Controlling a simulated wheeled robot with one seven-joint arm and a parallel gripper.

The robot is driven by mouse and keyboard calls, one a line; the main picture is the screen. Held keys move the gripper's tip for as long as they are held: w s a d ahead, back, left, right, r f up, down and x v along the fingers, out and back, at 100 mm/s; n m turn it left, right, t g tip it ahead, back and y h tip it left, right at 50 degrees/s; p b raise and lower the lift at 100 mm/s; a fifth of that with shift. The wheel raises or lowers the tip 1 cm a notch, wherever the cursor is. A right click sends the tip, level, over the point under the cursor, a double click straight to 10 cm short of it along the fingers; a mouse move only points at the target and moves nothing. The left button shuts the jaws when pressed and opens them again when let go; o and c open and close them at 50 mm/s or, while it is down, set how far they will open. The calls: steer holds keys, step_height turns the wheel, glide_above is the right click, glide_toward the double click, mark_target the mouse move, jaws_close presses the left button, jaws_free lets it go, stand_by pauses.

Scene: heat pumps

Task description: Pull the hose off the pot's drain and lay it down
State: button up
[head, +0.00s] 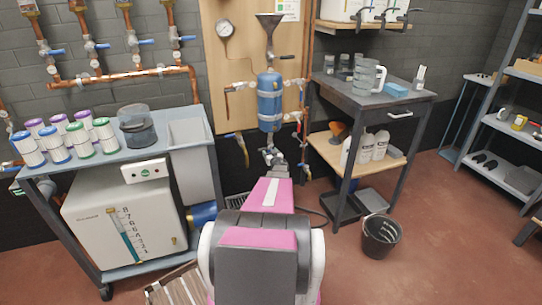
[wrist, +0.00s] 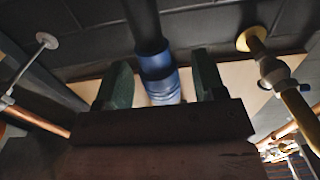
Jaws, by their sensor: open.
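The blue pot (head: 270,100) is mounted upright on the wooden board, with a funnel above it. My gripper (head: 272,155) is just below the pot and hides its underside and drain in the head view. In the wrist view, my gripper (wrist: 163,85) is open, with one green finger on each side of a blue cylindrical piece (wrist: 160,82). A dark tube-like length (wrist: 143,22) runs from that piece to the top edge. I cannot tell whether this is the hose or part of the pot, or whether the fingers touch it.
A dark workbench (head: 350,98) with a jug stands right. A black bucket (head: 381,238) is on the floor. Copper pipes and valves flank the pot.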

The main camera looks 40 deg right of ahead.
jaws_close()
steer(key=shift+f, duration=0.1)
steer(key=shift+f, duration=2.9)
